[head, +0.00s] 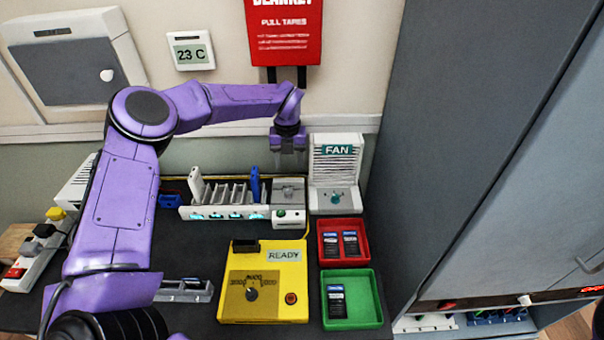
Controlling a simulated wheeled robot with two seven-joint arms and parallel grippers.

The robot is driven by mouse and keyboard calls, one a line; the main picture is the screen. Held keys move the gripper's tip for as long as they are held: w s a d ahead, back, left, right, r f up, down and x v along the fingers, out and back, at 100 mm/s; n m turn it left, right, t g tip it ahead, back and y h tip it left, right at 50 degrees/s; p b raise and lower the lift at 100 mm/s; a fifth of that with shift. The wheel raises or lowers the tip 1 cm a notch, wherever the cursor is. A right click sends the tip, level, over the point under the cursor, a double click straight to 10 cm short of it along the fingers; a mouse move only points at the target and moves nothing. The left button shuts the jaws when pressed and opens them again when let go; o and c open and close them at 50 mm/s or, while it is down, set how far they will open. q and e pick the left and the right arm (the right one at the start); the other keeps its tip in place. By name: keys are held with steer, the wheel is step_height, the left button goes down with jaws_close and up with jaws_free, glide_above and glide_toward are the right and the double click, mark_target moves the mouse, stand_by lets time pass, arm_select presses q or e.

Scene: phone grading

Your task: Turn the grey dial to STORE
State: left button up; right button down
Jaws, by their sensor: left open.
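A dark grey dial (251,294) sits on the front face of a yellow box (264,312) on the dark bench. Small lettering surrounds it, too small to read, so I cannot tell its setting. A display (284,256) on the box reads READY. My left gripper (288,158) is open and points down at the back of the bench, above a small grey unit (288,216). It is well behind the dial and apart from it. My right gripper does not show.
A red button (291,298) is beside the dial. A red tray (327,256) and a green tray (366,309) hold dark phones at the right. A white rack (225,212) and a fan unit (336,172) stand behind. A tall grey cabinet (460,110) bounds the right.

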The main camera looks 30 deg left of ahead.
mark_target(289, 190)
arm_select(q)
steer(key=f+p, duration=0.1)
steer(key=f, duration=0.2)
steer(key=shift+s+d+f+p, duration=0.15)
steer(key=shift+s+f+p, duration=0.05)
steer(key=shift+s+p, duration=0.2)
steer(key=shift+s+f+p, duration=0.55)
steer(key=shift+s+f, duration=0.5)
steer(key=shift+f, duration=0.15)
steer(key=f, duration=0.1)
steer(key=w+f, duration=0.1)
steer(key=f, duration=0.2)
steer(key=shift+w, duration=0.35)
steer(key=shift+w+f, duration=0.15)
steer(key=shift+f, duration=0.05)
steer(key=shift+s+r, duration=0.3)
steer(key=shift+s, duration=0.05)
steer(key=shift+c, duration=0.6)
steer(key=shift+s, duration=0.1)
steer(key=c, duration=0.6)
jaws_close()
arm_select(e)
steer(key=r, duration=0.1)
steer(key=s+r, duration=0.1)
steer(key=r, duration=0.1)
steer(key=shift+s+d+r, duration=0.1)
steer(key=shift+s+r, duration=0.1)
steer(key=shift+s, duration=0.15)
